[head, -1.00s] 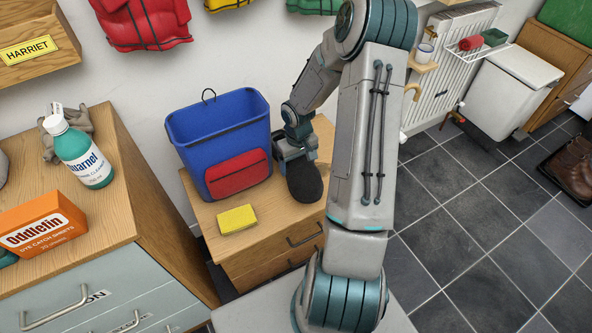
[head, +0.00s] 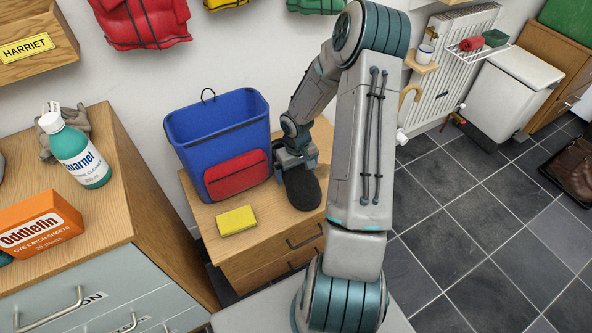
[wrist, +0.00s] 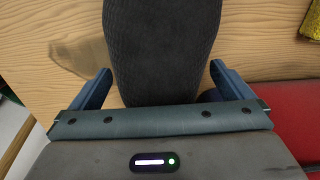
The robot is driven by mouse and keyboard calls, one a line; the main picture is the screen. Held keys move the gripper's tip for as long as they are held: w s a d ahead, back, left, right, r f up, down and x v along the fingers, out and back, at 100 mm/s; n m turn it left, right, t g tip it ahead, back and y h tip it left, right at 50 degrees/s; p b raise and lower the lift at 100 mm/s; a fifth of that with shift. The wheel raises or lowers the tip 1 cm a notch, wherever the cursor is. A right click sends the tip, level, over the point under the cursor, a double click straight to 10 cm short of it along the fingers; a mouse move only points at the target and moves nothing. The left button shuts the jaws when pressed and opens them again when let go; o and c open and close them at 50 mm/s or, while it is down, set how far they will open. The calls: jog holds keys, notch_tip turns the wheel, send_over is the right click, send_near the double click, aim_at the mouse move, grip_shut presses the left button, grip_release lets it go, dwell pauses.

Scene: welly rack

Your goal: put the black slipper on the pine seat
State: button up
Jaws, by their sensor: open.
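The black slipper (head: 303,187) lies sole-down, as far as I can tell, on the light wooden top of the pine seat (head: 262,228), near its right side. The slipper (wrist: 162,45) fills the middle of the wrist view, with pine grain around it. My gripper (head: 292,160) is at the slipper's back end in the head view. In the wrist view my gripper (wrist: 160,88) is open, with one finger on each side of the slipper and gaps between. The slipper's near end is hidden by the gripper body.
A blue bucket (head: 215,125) with a red pouch (head: 237,175) stands close to the left of my gripper. A yellow sponge (head: 236,220) lies at the seat's front left. A cabinet with a green bottle (head: 80,155) and orange box (head: 38,223) is at left.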

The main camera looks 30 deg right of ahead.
notch_tip(320, 180, up, 11)
jog(key=p, duration=0.3)
jog(key=shift+r, duration=0.7)
jog(key=s+a+r+t, duration=0.1)
jog(key=s+a+r, duration=0.6)
jog(key=s+r, duration=0.2)
jog(key=s+a+r, duration=0.6)
jog(key=s+r, duration=0.3)
jog(key=r, duration=0.1)
jog(key=shift+s+a+r+m+t, duration=0.25)
jog(key=shift+s+a+m+t, duration=0.05)
jog(key=shift+s+a+t, duration=0.1)
jog(key=shift+w, duration=0.1)
